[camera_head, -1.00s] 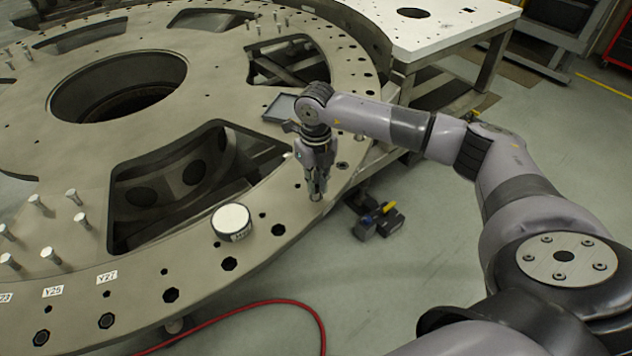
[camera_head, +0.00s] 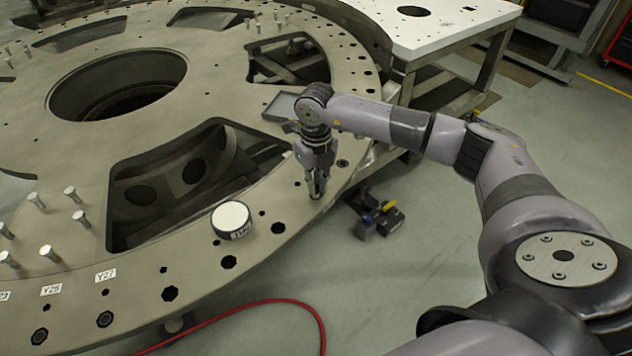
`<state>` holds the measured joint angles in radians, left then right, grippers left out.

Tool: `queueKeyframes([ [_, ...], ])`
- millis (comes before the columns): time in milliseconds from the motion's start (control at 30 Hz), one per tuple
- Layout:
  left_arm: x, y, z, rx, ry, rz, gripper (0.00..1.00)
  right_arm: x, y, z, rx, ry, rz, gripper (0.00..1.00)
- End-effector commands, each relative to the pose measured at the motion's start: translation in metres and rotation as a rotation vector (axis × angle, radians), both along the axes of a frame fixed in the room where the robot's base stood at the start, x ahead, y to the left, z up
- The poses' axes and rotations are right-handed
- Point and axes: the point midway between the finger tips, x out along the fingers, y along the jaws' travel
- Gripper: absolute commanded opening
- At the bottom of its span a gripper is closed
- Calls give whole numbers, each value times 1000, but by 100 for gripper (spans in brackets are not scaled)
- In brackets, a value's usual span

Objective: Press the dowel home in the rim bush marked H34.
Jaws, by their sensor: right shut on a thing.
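My right gripper (camera_head: 316,186) points straight down over the rim of the turret plate (camera_head: 190,283), right of the middle of the view. It is shut on a thin upright dowel (camera_head: 316,194), which mostly hides between the fingers. The dowel's lower end is at a bush in the rim; how deep it sits, I cannot tell. No H34 mark is readable there. My left gripper is not in view.
A round white-topped part (camera_head: 231,219) stands on the rim left of my gripper. A grey tray (camera_head: 281,106) lies behind my wrist. Several upright pins stand at the left. A white table (camera_head: 440,32) is behind; a red hose (camera_head: 262,303) lies on the floor.

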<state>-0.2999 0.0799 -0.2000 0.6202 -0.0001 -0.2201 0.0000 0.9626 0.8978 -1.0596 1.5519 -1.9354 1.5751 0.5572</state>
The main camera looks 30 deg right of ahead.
Motion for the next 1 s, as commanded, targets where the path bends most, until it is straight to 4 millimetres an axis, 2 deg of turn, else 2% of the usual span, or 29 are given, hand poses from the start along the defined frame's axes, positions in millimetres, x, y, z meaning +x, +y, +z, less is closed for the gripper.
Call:
queueKeyframes([
  [867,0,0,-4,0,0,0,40,-1,0,-8,-1,5,1,0],
  [900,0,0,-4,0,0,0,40,-1,0,-8,-1,5,1,12],
  [1000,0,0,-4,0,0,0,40,-1,0,-7,-1,4,1,19],
])
